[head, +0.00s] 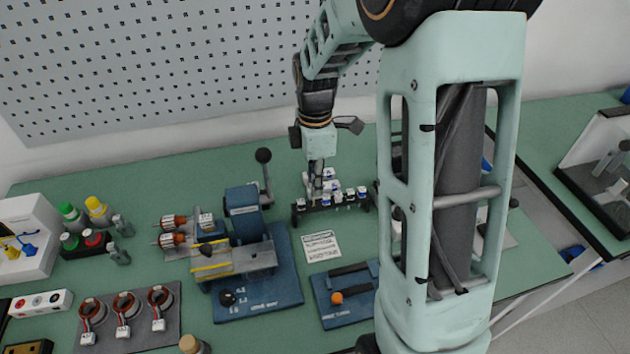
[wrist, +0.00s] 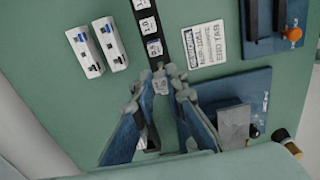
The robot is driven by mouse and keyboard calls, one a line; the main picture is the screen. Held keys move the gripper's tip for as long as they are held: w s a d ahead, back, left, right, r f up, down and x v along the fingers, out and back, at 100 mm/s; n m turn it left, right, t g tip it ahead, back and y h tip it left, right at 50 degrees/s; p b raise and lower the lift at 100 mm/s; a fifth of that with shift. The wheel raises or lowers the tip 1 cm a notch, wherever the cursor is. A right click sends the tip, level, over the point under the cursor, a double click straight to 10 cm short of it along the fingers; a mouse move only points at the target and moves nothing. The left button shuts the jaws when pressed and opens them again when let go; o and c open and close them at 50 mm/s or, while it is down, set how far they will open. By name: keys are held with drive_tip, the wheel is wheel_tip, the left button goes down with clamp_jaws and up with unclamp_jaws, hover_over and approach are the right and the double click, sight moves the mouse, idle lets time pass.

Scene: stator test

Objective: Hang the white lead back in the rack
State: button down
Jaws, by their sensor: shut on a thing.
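My gripper (wrist: 160,84) points down at the near end of the black rack (wrist: 158,68) in the wrist view. Its fingertips are closed around a small pale piece (wrist: 160,88), which I take for the white lead; the fingers hide most of it. In the head view my gripper (head: 316,190) is over the left part of the rack (head: 338,206), behind the printed card. Several white-and-blue pieces sit along the rack. I cannot tell whether the held piece touches the rack or is seated in it.
Two white boxes with blue parts (wrist: 85,52) lie beside the rack. A printed card (head: 321,246) lies in front of it. The blue-based press (head: 250,255) with its upright lever (head: 264,170) stands to the left. A blue fixture (head: 345,297) with an orange knob is nearer.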

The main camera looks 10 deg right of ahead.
drive_tip(key=shift+f+b, duration=0.3)
drive_tip(key=shift+f, duration=0.15)
idle(0.6)
drive_tip(key=shift+f+b, duration=0.6)
drive_tip(key=shift+f, duration=0.3)
drive_tip(key=shift+f+b, duration=0.6)
drive_tip(key=shift+f, duration=0.4)
drive_tip(key=c, duration=1.8)
unclamp_jaws()
drive_tip(key=shift+c, duration=0.2)
drive_tip(key=shift+r, duration=0.15)
wheel_tip(320, 180, up, 12)
drive_tip(key=shift+f, duration=0.1)
